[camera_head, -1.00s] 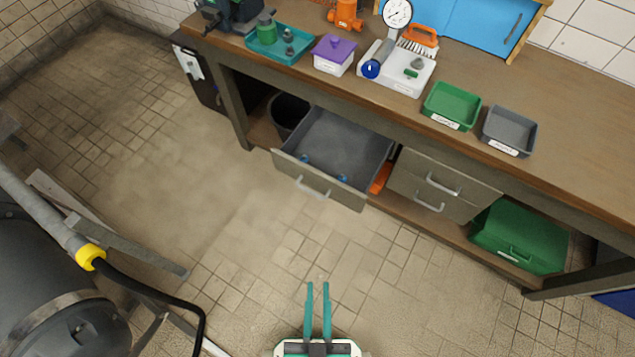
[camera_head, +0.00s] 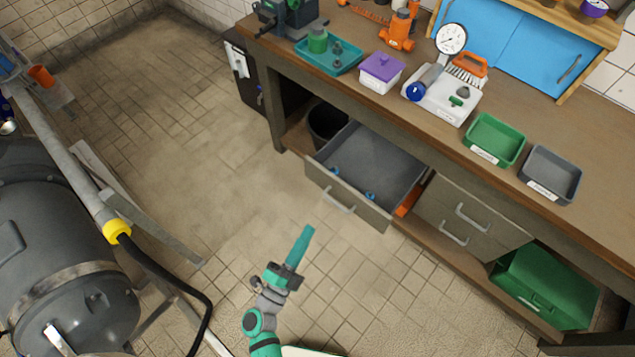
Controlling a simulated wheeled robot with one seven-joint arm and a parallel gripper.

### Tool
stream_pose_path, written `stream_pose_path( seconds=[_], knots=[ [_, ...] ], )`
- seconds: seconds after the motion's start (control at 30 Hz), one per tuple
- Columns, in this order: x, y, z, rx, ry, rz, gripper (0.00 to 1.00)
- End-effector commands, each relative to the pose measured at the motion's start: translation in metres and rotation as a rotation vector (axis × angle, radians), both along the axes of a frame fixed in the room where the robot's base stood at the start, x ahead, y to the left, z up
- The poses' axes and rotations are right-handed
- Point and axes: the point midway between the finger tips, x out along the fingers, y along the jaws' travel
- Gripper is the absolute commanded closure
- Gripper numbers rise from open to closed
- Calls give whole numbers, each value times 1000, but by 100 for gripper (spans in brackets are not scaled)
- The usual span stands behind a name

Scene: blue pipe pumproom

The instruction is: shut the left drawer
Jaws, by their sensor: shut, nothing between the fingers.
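The left drawer (camera_head: 345,208) is pulled out from under the workbench. Its grey inside is open to view, with small blue items (camera_head: 369,196) lying in it near the front. A silver handle (camera_head: 338,201) is on its front panel. My gripper (camera_head: 304,234) is in front of the drawer, to the lower left of the handle in the picture, and apart from it. Its teal fingers are together, with nothing seen between them.
The workbench (camera_head: 560,110) carries a green tray (camera_head: 494,140), a grey tray (camera_head: 550,175) and a purple-lidded box (camera_head: 381,73). Closed drawers (camera_head: 470,220) are to the right. A grey tank (camera_head: 60,260) with a black hose stands left. The tiled floor between is clear.

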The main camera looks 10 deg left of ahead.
Motion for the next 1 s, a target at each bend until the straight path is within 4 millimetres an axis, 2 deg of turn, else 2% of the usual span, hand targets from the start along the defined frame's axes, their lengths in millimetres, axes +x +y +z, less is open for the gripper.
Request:
stream_pose_path(
  seconds=[0.03, 0.3, 0.43, 0.6, 0.77, 1.0],
  knots=[
    [14, 10, -7, 52, -9, -10, 100],
    [66, 52, -51, 287, 12, -104, 100],
    [82, 68, -65, 350, 31, -143, 100],
    [90, 81, -75, 384, 50, -167, 100],
    [97, 77, -76, 390, 52, -175, 100],
    [131, 55, -76, 389, 51, -181, 100]
  ],
)
